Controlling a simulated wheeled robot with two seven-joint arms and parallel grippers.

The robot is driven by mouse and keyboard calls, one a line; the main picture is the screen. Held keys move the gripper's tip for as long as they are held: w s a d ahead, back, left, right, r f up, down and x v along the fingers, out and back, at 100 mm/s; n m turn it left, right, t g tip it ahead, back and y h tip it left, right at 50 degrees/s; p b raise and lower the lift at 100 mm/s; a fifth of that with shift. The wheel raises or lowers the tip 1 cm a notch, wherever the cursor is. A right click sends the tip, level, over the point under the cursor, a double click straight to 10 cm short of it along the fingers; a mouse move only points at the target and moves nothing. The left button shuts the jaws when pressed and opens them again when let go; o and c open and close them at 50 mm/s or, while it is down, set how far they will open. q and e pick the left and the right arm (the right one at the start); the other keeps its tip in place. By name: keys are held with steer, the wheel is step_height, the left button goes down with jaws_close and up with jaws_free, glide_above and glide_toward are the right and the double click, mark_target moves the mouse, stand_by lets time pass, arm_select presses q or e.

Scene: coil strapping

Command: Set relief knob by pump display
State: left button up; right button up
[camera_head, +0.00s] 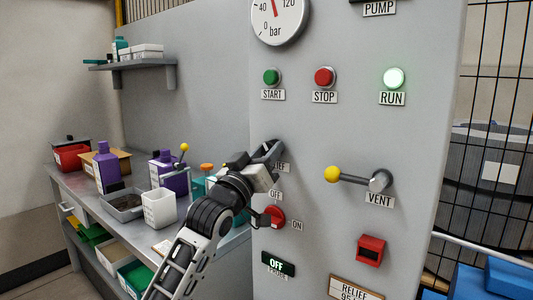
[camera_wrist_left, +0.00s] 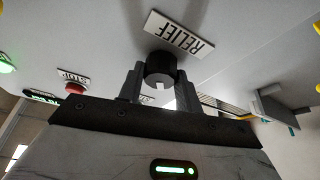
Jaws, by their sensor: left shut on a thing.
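My left gripper (camera_head: 268,155) is at the grey panel, shut on the relief knob, which it mostly hides in the head view. In the left wrist view the black, notched relief knob (camera_wrist_left: 161,68) sits between the two fingers of my left gripper (camera_wrist_left: 160,84), below the upside-down RELIEF label (camera_wrist_left: 180,34). The round pressure gauge (camera_head: 279,18) is cut off at the top of the head view. Its red needle points up, slightly left, between 40 and 120 bar. A plate (camera_head: 355,289) starting "RELIEF 95" is partly cut off below. My right gripper is not in view.
The panel has a green START button (camera_head: 271,77), a red STOP button (camera_head: 325,77) and a lit RUN lamp (camera_head: 393,78). A red rotary switch (camera_head: 273,216) sits just below my gripper.

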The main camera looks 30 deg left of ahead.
arm_select(q)
steer(key=shift+m, duration=0.3)
steer(key=m+h, duration=0.2)
steer(key=m, duration=0.1)
steer(key=m+h+p, duration=0.1)
steer(key=m+h, duration=0.1)
steer(key=m, duration=0.2)
steer(key=shift+a, duration=0.1)
steer(key=m+h+p, duration=0.1)
steer(key=m, duration=0.2)
steer(key=m+g+h+p, duration=0.1)
steer(key=m, duration=0.2)
steer(key=shift+r+h, duration=0.1)
steer(key=shift+h, duration=0.3)
steer(key=shift+m+g+h, duration=0.3)
steer(key=shift+m+g, duration=0.1)
steer(key=shift+m, duration=0.1)
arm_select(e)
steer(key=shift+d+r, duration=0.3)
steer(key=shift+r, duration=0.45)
arm_select(q)
steer(key=shift+m, duration=0.3)
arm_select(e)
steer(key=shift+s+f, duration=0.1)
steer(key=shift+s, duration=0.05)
arm_select(q)
steer(key=o, duration=1)
